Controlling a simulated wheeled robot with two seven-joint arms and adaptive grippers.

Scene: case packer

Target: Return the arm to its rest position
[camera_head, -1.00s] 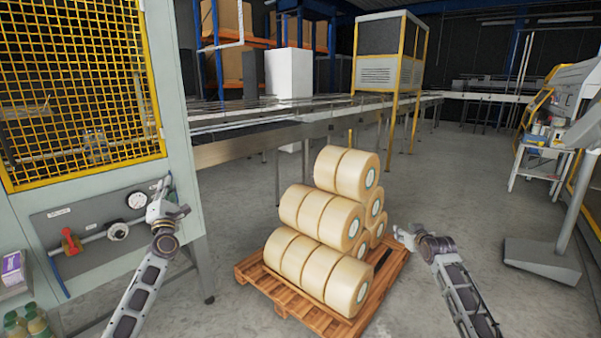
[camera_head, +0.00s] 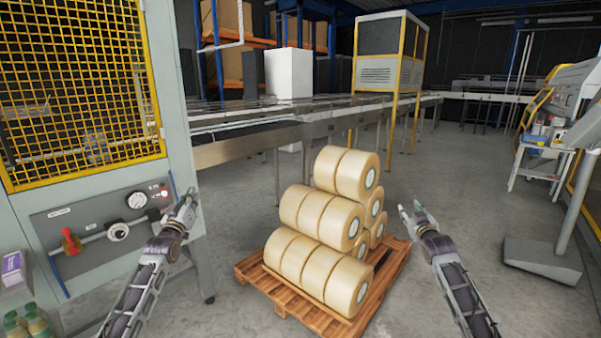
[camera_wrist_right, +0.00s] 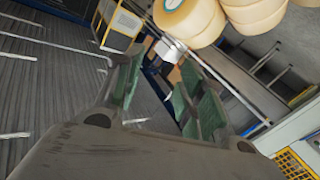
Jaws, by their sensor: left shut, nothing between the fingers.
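My left gripper (camera_head: 190,204) is shut and empty, just right of the control panel (camera_head: 85,212) on the grey machine. It is apart from the panel's gauge, knob and red handle. My left arm rises from the lower left. My right gripper (camera_head: 411,211) stands above the floor, right of the pallet of rolls, with its fingers apart and pointing up. In the right wrist view, the right gripper (camera_wrist_right: 163,80) shows its green-padded fingers spread with nothing between them.
A wooden pallet (camera_head: 388,279) with stacked cream rolls (camera_head: 318,215) stands between my arms. A conveyor (camera_head: 250,146) runs behind it. The machine's yellow mesh guard (camera_head: 80,90) is at left. A console stand (camera_head: 543,260) is at right. Floor between pallet and stand is clear.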

